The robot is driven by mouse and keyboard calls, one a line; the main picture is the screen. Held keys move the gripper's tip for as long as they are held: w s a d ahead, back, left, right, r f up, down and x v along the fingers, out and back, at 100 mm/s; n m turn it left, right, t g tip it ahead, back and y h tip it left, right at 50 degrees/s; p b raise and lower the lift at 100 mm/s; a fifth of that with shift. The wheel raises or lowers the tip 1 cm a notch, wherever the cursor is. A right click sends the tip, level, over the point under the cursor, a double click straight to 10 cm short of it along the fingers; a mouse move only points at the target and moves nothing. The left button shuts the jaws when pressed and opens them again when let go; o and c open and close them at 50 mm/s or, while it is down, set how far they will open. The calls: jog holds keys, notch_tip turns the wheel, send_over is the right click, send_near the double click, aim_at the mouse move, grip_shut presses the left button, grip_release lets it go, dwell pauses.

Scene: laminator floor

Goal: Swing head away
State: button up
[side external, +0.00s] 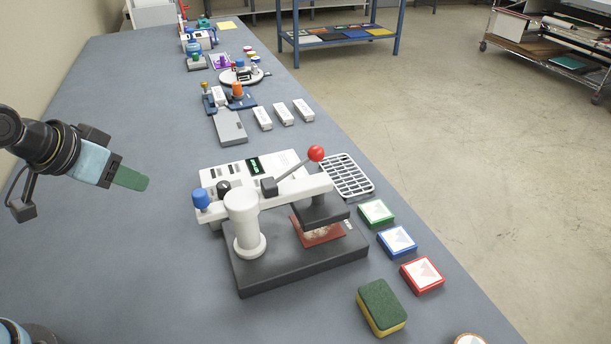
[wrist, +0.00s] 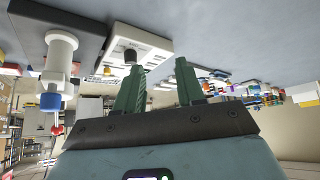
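The press (side external: 245,225) stands on the bench with a white post on a black base (side external: 270,280). Its white arm carries a black head (side external: 322,212) at the right end, over a red printed piece (side external: 318,237), with a gap between. A lever with a red ball (side external: 316,153) rises up and right; a blue knob (side external: 202,198) sits at the arm's left end. The post and blue knob (wrist: 50,101) also show in the wrist view, upside down. My gripper (side external: 132,180) is in the air left of the press, clear of it. Its green fingers (wrist: 159,66) are apart and empty.
A white control box (side external: 228,172) with a green display is behind the press. A wire rack (side external: 347,176), green, blue and red pads, and a sponge (side external: 381,305) lie right. White boxes and other tools stand farther back. The bench left of the press is clear.

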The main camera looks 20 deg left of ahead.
jog(key=shift+m+g+h, duration=0.6)
jog(key=w+r, duration=0.1)
jog(key=w+d+r, duration=0.2)
jog(key=w, duration=0.1)
jog(key=shift+r, duration=0.2)
grip_shut()
jog(key=w+d+r+m+g+h, duration=0.1)
jog(key=w+d+m+g+h, duration=0.15)
jog(key=w+d, duration=0.4)
jog(key=w+d+r+m+g+h, duration=0.1)
jog(key=w+d+m+g+h, duration=0.15)
jog(key=w, duration=0.75)
jog(key=w+d+f+m, duration=0.1)
jog(key=d+f, duration=0.2)
jog(key=f, duration=0.1)
jog(key=w+d+f+m+g, duration=0.1)
jog(key=d+f, duration=0.3)
jog(key=w+d+f+m+h, duration=0.1)
jog(key=d+f+m, duration=0.1)
jog(key=d+f, duration=0.2)
jog(key=shift+w+f+g, duration=0.1)
jog(key=shift+w+g, duration=0.1)
jog(key=shift+g, duration=0.1)
jog(key=shift+s+d, duration=1.45)
jog(key=shift+d, duration=0.05)
